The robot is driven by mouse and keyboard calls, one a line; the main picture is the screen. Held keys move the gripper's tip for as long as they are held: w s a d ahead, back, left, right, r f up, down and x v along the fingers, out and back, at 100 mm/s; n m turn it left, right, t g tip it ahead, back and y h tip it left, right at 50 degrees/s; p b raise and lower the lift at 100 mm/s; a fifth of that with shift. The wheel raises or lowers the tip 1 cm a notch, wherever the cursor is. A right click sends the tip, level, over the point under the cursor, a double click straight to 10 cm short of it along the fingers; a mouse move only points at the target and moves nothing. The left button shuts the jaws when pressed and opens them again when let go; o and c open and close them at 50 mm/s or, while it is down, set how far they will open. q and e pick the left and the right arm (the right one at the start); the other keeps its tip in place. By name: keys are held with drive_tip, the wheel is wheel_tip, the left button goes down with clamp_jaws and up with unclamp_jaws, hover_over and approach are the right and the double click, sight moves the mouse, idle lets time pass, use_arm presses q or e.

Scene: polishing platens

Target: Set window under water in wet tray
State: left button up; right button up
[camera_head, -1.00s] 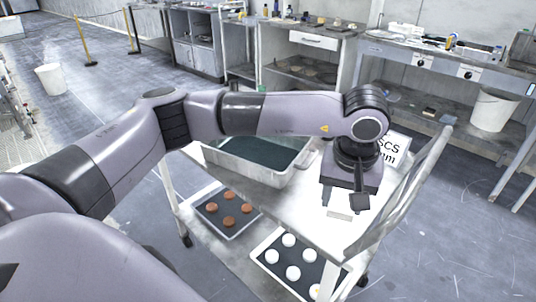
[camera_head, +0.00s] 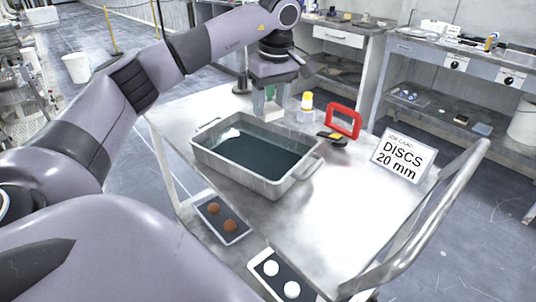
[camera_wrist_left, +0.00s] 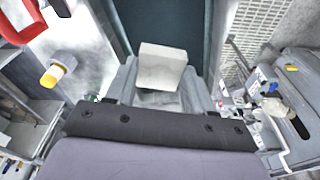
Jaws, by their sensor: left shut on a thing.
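The wet tray (camera_head: 209,158) is a grey metal pan of dark water on the cart top; in the left wrist view its dark water (camera_wrist_left: 160,22) shows beyond the held piece. My left gripper (camera_head: 271,110) points down at the tray's far edge in the head view. It is shut on a pale, whitish block, which I take for the window (camera_wrist_left: 163,66). In the head view the fingers mostly hide the window. In the wrist view it appears over the tray's near end; I cannot tell its height above the rim. My right gripper is not in view.
A job card (camera_head: 403,157) reads "DISCS 20 mm". The cart's front right top (camera_head: 335,215) is clear, beside a rail (camera_head: 435,220). Discs lie in trays on the shelf below.

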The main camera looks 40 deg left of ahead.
sight(275, 114)
use_arm(q)
wheel_tip(275, 114, down, 14)
drive_tip(key=shift+f+b, duration=0.25)
drive_tip(key=shift+b, duration=0.05)
drive_tip(key=shift+f, duration=0.1)
drive_tip(key=o, duration=1.1)
drive_tip(key=r, duration=0.4)
drive_tip(key=d+r, duration=0.1)
drive_tip(key=r, duration=0.3)
drive_tip(key=d+r, duration=0.1)
drive_tip(key=r, duration=0.3)
drive_tip(key=shift+s, duration=0.2)
